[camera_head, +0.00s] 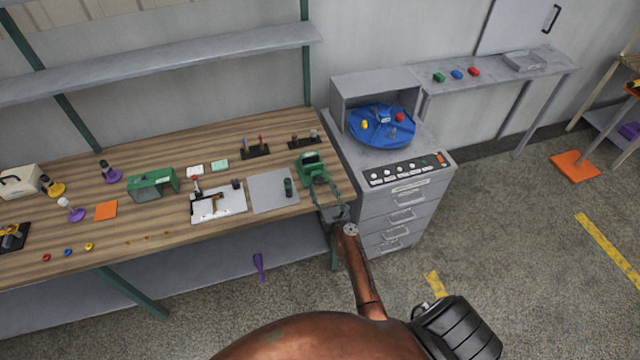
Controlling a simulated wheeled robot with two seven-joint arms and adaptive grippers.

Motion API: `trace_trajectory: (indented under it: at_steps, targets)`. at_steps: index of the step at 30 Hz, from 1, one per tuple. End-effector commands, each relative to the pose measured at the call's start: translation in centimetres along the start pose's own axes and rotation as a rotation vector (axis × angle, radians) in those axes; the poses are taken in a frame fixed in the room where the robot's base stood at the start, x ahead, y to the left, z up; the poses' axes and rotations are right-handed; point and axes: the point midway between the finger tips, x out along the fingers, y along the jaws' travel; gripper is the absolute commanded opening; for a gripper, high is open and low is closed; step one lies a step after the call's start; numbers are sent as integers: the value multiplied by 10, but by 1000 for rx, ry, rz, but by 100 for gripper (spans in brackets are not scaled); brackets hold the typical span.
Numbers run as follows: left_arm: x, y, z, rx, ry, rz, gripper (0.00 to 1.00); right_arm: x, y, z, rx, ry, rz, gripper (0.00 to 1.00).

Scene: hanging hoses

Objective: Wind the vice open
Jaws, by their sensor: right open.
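The green vice (311,167) stands at the right front corner of the wooden workbench. My right arm comes up from the bottom of the head view. Its gripper (324,190) is open at the front of the vice, its two grey fingers spread just below the green body. The vice's handle and screw are too small or hidden to make out, so I cannot tell whether the fingers touch them or how far apart the jaws are. My left gripper is not in view.
A grey drawer cabinet (407,205) stands close right of the vice, with a blue round tray (362,135) on top. A grey mat (263,190) with a dark green cylinder (288,187) lies left of the vice. The floor right of the cabinet is largely clear.

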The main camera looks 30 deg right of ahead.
Motion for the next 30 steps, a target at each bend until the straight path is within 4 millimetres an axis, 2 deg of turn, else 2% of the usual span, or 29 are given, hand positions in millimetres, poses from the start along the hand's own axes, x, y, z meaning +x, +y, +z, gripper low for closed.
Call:
trace_trajectory:
  at_steps: [3,7,17,30]
  targets:
    - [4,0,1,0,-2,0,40,17,0,0,-1,-1,0,50]
    - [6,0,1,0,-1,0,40,27,0,-1,-2,0,0,50]
    - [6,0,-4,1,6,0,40,30,0,0,-3,1,0,50]
    - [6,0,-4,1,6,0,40,30,0,0,-3,1,1,20]
